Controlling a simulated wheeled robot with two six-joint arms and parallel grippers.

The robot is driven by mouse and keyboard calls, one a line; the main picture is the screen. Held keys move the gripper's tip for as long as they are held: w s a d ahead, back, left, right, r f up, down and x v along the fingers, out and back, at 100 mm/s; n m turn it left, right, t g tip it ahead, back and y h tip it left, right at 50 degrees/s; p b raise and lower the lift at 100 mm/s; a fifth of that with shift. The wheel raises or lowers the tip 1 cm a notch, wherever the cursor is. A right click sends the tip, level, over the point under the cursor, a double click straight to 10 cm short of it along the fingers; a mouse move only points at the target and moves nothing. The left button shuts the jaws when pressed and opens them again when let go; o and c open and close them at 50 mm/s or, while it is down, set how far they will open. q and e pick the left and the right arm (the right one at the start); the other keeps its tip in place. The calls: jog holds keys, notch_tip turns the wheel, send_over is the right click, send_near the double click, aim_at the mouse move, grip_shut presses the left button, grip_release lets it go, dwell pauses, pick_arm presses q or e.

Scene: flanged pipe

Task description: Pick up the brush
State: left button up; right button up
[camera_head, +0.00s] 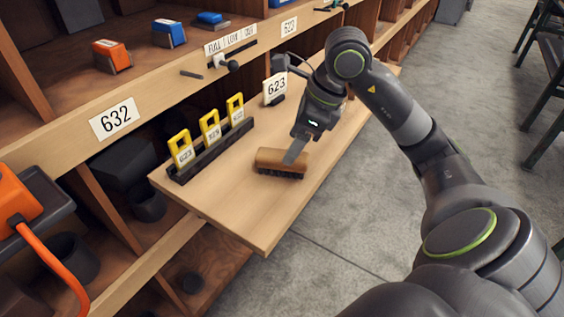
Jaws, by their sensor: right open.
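A brush (273,161) with a brown wooden back and dark bristles lies on the pull-out wooden shelf (245,215), bristles down. My right gripper (292,157) is open and points down at the brush. Its visible finger overlaps the right part of the brush's back in the picture. I cannot tell whether it touches. The other finger is hidden. My left gripper is not in view.
A black rack (212,151) with yellow tags stands left of the brush. A white 623 card (275,88) stands behind. The cabinet ledge (70,137) borders the shelf. An orange object (18,199) is at the left edge. Bare shelf lies in front of the brush.

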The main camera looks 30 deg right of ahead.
aim_at(283, 155)
jog(key=shift+w+x, duration=0.1)
jog(key=shift+x, duration=1)
jog(key=shift+w+x, duration=0.15)
jog(key=shift+x, duration=1)
jog(key=shift+w+a+f, duration=0.15)
jog(key=shift+a+f, duration=0.15)
jog(key=shift+f, duration=0.05)
jog(key=shift+f+b, duration=0.25)
jog(key=shift+b, duration=0.15)
jog(key=c, duration=1.3)
jog(key=shift+o, duration=0.2)
jog(key=shift+r, duration=0.1)
